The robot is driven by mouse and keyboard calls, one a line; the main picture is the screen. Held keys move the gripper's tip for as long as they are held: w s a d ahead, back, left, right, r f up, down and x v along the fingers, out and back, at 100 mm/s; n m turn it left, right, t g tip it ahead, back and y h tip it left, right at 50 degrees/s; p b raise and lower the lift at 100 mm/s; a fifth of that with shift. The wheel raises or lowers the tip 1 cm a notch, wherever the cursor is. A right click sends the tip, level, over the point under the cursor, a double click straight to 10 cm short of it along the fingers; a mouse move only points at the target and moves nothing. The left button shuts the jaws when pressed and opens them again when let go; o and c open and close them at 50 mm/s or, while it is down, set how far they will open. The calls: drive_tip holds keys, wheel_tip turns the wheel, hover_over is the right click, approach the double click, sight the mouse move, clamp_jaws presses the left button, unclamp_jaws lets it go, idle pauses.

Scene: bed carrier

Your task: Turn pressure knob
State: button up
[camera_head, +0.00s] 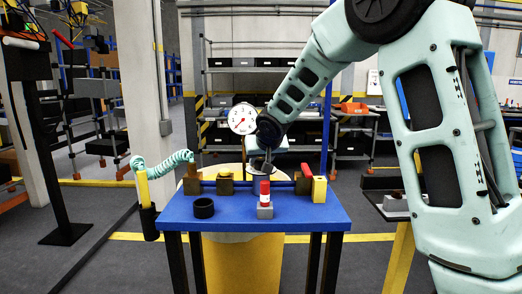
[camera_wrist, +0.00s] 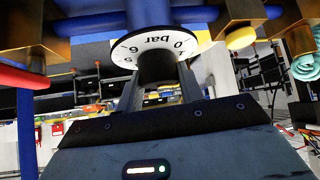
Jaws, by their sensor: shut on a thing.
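The pressure knob (camera_wrist: 157,68) is a black cylinder below a white dial ring (camera_wrist: 158,44) marked with numbers and "bar" in the wrist view. My gripper (camera_wrist: 160,88) has one finger on each side of the knob and is shut on it. In the head view my gripper (camera_head: 263,166) reaches down to the pipe row at the back of the blue table, and the knob is hidden there. A round white gauge (camera_head: 242,118) with a red needle stands just left of my gripper; its exact reading is too small to tell.
Brass fittings with a yellow knob (camera_wrist: 240,38) and a red handle (camera_wrist: 22,78) flank the dial. A teal coiled hose (camera_head: 165,163) is left.

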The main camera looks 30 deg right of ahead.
drive_tip(key=n+y+p, duration=0.1)
drive_tip(key=p, duration=0.2)
drive_tip(key=r+n+p, duration=0.1)
drive_tip(key=p, duration=0.3)
drive_tip(key=shift+s+d+t+y, duration=0.1)
drive_tip(key=shift+d+t+y, duration=0.05)
drive_tip(key=shift+t+y, duration=0.2)
drive_tip(key=n+y+p, duration=0.2)
drive_tip(key=n+p, duration=0.1)
drive_tip(key=p, duration=0.7)
drive_tip(key=n+y+p, duration=0.1)
drive_tip(key=p, duration=0.2)
drive_tip(key=n+y+p, duration=0.1)
drive_tip(key=p, duration=0.2)
drive_tip(key=shift+f+n, duration=0.2)
drive_tip(key=shift+n, duration=0.1)
drive_tip(key=shift+f+p, duration=0.1)
drive_tip(key=shift+p, duration=0.45)
drive_tip(key=shift+f+n+g+y+p, duration=0.2)
drive_tip(key=shift+n+g+y+p, duration=0.3)
drive_tip(key=shift+p, duration=0.1)
drive_tip(key=o, duration=1)
